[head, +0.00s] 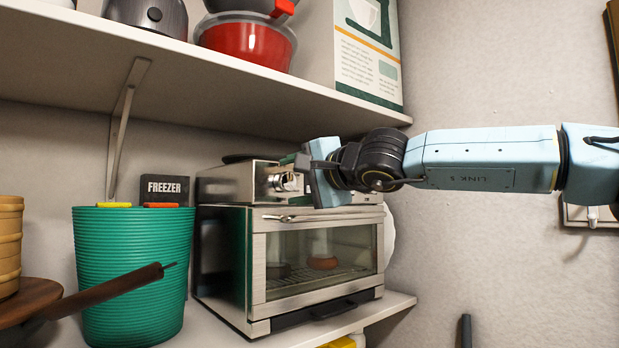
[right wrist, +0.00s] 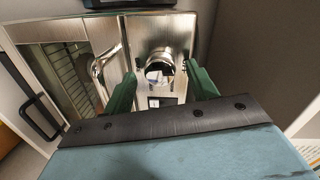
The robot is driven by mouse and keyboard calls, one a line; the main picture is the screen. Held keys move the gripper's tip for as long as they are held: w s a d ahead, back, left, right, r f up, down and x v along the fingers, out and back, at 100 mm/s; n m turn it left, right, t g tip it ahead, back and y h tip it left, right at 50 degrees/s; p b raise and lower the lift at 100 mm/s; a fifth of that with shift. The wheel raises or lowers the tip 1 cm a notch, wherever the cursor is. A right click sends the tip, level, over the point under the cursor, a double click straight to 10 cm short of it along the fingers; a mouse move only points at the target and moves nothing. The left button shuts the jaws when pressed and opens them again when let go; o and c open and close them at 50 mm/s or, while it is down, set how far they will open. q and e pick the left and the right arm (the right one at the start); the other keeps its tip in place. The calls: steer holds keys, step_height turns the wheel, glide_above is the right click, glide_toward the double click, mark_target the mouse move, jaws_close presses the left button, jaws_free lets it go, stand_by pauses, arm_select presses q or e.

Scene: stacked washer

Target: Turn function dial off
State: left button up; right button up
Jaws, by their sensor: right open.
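A round metal dial (head: 284,182) sits on the front of the metallic upper section of the oven unit. It also shows in the right wrist view (right wrist: 159,62), between my two green fingers. My right gripper (head: 297,172) is open in front of the dial, and its fingers (right wrist: 161,88) stand apart on either side of it. I cannot tell whether they touch it. The gripper body hides part of the panel in the head view. My left gripper is not in view.
The glass-fronted oven (head: 320,262) has a handle (head: 278,217) just below the dial. A green ribbed bin (head: 132,275) and a dark-handled pan (head: 105,290) stand left. A shelf (head: 200,80) runs overhead, with a red bowl (head: 245,42). The wall lies behind on the right.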

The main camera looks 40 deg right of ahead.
steer(key=s+d+r+b, duration=0.1)
steer(key=s+b, duration=0.1)
steer(key=s, duration=1.1)
steer(key=shift+d, duration=0.3)
